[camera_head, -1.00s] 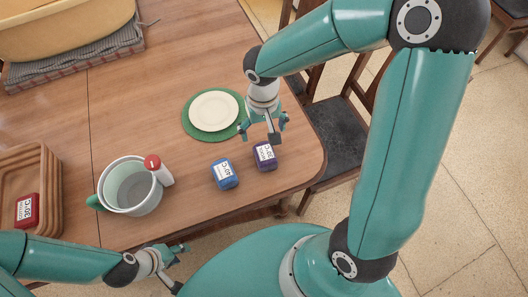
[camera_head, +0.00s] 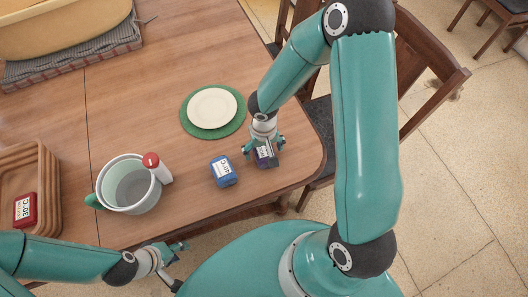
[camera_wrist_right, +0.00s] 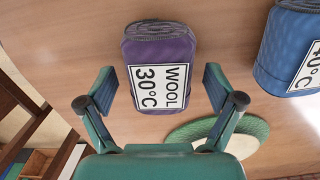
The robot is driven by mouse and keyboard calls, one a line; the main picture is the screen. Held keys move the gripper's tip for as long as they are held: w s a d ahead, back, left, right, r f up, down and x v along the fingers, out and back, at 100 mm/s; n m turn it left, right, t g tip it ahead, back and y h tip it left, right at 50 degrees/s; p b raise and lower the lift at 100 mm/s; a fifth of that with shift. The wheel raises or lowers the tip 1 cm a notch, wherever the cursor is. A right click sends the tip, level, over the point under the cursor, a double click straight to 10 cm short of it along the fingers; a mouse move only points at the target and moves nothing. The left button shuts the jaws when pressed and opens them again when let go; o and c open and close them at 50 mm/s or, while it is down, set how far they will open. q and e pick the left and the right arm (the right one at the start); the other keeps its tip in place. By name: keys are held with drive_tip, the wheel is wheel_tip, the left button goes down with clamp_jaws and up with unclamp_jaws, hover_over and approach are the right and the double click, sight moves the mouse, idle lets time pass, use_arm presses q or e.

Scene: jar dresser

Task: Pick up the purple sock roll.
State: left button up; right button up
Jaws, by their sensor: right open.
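The purple sock roll (camera_wrist_right: 160,55) stands out in the right wrist view, with a white label reading WOOL 30°C. It lies on the wooden table near its right edge. In the head view the purple sock roll (camera_head: 265,157) is partly hidden by my right gripper.
A blue sock roll (camera_head: 223,171) lies just left of the purple one. A white plate (camera_head: 212,108) on a green mat (camera_head: 187,122) is behind. Chairs (camera_head: 430,60) stand right.

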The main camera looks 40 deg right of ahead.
sight(264, 148)
drive_tip(key=shift+c, duration=0.4)
drive_tip(key=c, duration=1.2)
drive_tip(key=shift+o, duration=0.2)
wheel_tip(264, 148, up, 20)
drive_tip(key=p, duration=0.1)
